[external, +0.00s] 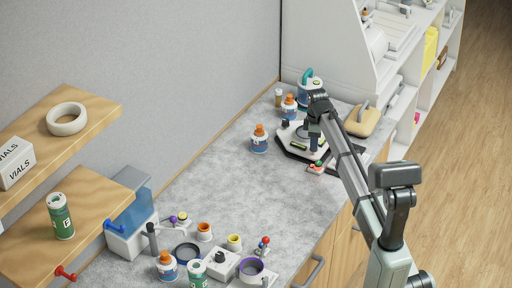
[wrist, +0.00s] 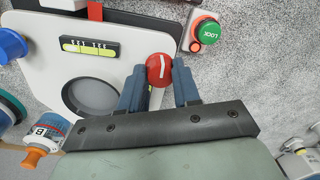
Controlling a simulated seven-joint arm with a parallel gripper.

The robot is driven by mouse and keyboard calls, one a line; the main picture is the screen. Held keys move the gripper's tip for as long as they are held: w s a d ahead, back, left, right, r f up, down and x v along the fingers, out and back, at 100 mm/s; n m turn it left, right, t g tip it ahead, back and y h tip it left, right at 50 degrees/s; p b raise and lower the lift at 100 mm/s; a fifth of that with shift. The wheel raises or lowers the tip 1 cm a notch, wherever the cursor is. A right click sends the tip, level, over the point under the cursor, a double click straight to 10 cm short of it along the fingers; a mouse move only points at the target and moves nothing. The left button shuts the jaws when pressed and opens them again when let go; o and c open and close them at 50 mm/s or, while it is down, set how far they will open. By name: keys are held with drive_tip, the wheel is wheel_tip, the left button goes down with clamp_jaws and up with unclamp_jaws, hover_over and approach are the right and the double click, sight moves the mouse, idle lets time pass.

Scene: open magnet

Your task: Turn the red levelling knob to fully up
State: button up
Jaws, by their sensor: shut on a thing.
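The red levelling knob (wrist: 159,69) is round with a white line on its top. In the wrist view it sits at the right edge of a white plate (wrist: 50,45) with a round grey disc (wrist: 95,95) and a yellow-green level vial (wrist: 90,46). My gripper (wrist: 159,82) is shut on the knob, one blue-grey finger on each side. In the external view my gripper (external: 314,145) is down over the instrument at the back of the bench, and the knob is hidden there by the fingers.
A green LOCK button (wrist: 206,31) on a red-and-white base stands just right of the knob. Orange-capped bottles (external: 259,140) stand left of the instrument. A tan padded item (external: 363,121) lies to its right. The middle of the bench (external: 215,185) is clear.

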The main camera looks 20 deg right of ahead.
drive_tip(key=shift+w+d+n, duration=0.1)
drive_tip(key=shift+w+n, duration=0.05)
drive_tip(key=shift+n, duration=0.55)
drive_tip(key=o, duration=0.8)
drive_tip(key=shift+o, duration=1.2)
wheel_tip(320, 180, up, 14)
drive_tip(key=shift+w+f, duration=0.15)
